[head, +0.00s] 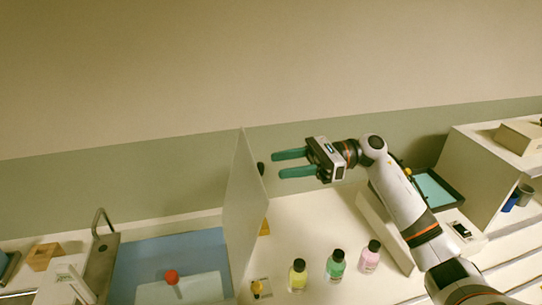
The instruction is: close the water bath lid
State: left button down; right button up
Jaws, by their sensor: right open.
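The water bath lid (245,215) is a pale flat panel standing upright, close to vertical, at the right edge of the blue basin (155,252). A small dark knob (261,168) shows at its right face near the top. My right gripper (276,164) is just right of the lid's upper part. Its two green fingers are apart, point left toward the panel and hold nothing. I cannot tell whether a fingertip touches the knob. My left gripper is not in view.
A yellow bottle (298,275), a green bottle (335,265) and a pink bottle (369,257) stand on the counter below my right arm. A red ball-like knob (171,276) is over the basin. A metal faucet (101,220) is at its left. A dark-rimmed tray (436,187) lies at right.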

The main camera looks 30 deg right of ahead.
aim_at(263, 167)
jog(key=shift+p+x, duration=0.55)
jog(key=shift+x, duration=1.3)
grip_shut()
